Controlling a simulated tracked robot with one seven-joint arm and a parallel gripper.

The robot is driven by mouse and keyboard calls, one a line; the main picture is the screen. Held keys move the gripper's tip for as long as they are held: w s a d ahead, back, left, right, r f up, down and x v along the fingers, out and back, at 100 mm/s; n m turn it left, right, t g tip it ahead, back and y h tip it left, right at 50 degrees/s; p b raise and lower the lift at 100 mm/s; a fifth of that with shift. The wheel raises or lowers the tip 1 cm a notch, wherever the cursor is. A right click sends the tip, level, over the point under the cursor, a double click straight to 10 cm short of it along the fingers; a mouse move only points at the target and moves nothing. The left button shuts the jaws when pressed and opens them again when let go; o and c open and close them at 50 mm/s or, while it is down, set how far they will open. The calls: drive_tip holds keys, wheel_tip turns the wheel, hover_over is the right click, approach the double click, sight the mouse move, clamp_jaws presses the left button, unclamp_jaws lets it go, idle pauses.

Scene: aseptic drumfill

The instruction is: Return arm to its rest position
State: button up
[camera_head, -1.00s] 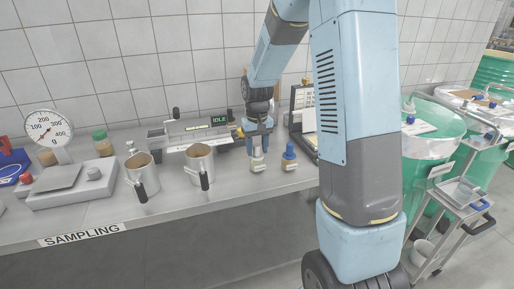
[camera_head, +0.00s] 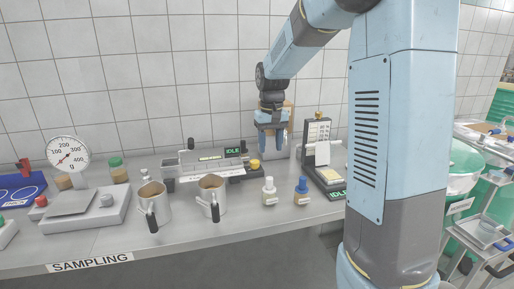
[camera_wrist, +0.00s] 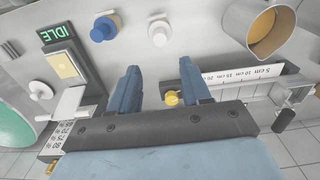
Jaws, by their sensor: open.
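My gripper (camera_head: 271,140) hangs from my raised arm above the back of the sampling bench, fingers pointing down. It is open and empty; in the wrist view the two blue fingers (camera_wrist: 163,92) stand apart with nothing between them. A white-capped bottle (camera_head: 269,191) stands upright on the bench below and in front of the gripper, apart from it. A blue-capped bottle (camera_head: 301,191) stands just to its right. Both bottles show in the wrist view, the blue cap (camera_wrist: 102,29) and the white cap (camera_wrist: 160,28), beyond the fingertips.
Two metal jugs (camera_head: 212,196) stand left of the bottles. A measuring device with an IDLE display (camera_head: 233,151) is behind them; another instrument (camera_head: 317,150) stands right of the gripper. A dial scale (camera_head: 68,156) is far left. A trolley (camera_head: 487,235) and green drums are at right.

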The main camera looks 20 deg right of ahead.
drive_tip(key=s+r+t, duration=0.2)
drive_tip(key=s+r, duration=0.2)
drive_tip(key=s, duration=1)
drive_tip(key=s+r+t, duration=0.3)
drive_tip(key=s+r, duration=0.1)
drive_tip(key=s, duration=1)
drive_tip(key=shift+t, duration=0.3)
idle(0.7)
